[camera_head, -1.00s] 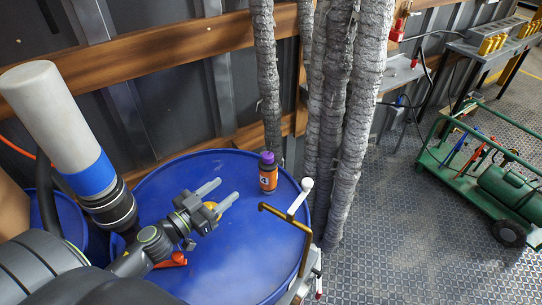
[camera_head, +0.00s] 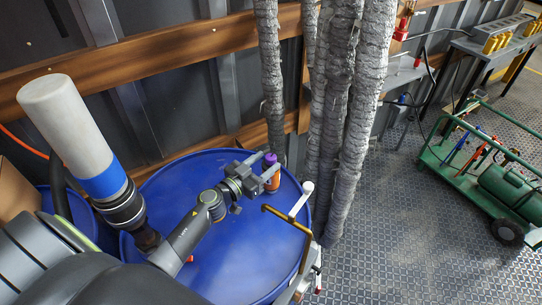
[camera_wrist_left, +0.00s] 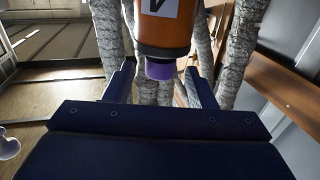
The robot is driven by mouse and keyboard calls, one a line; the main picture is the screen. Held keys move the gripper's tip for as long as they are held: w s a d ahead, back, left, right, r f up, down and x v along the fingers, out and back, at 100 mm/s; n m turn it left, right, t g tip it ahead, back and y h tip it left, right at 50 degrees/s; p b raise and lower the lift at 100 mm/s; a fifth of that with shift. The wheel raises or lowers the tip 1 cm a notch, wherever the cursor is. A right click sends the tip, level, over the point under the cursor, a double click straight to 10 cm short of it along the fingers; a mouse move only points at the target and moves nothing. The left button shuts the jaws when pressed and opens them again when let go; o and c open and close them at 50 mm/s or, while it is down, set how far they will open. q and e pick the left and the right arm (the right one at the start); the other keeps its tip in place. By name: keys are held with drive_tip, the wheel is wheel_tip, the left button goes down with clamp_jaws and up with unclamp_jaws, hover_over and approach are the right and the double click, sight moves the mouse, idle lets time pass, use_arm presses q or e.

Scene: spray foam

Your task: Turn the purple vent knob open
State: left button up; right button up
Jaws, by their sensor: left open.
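The purple knob (camera_head: 270,159) is the cap of a small orange bottle (camera_head: 272,184) that stands upright near the far edge of the blue drum lid (camera_head: 165,190). My left gripper (camera_head: 267,164) is at the top of the bottle with its fingers spread. In the left wrist view the purple knob (camera_wrist_left: 160,70) hangs below the orange body (camera_wrist_left: 163,35), as this view is upside down. The left gripper's fingers (camera_wrist_left: 160,86) stand one on each side of the knob, with a gap visible at both sides. My right gripper is not in view.
A brass bent bar (camera_head: 287,216) and a white ball-ended handle (camera_head: 302,200) stand just right of the bottle. Grey wrapped pipes (camera_head: 341,120) rise close behind it. A green cart (camera_head: 490,175) stands far right on open floor.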

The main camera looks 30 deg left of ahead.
sight(268, 162)
use_arm(q)
drive_tip(key=shift+x, duration=1.6)
drive_tip(key=c, duration=1)
drive_tip(key=shift+o, duration=0.2)
drive_tip(key=shift+r+n+y+p, duration=0.15)
drive_tip(key=shift+n+y+p, duration=0.2)
drive_tip(key=shift+n+y, duration=0.2)
drive_tip(key=shift+n+t+y, duration=0.3)
drive_tip(key=shift+n+y, duration=0.75)
drive_tip(key=shift+y, duration=0.9)
drive_tip(key=o, duration=1)
drive_tip(key=shift+c, duration=0.2)
drive_tip(key=shift+s, duration=0.1)
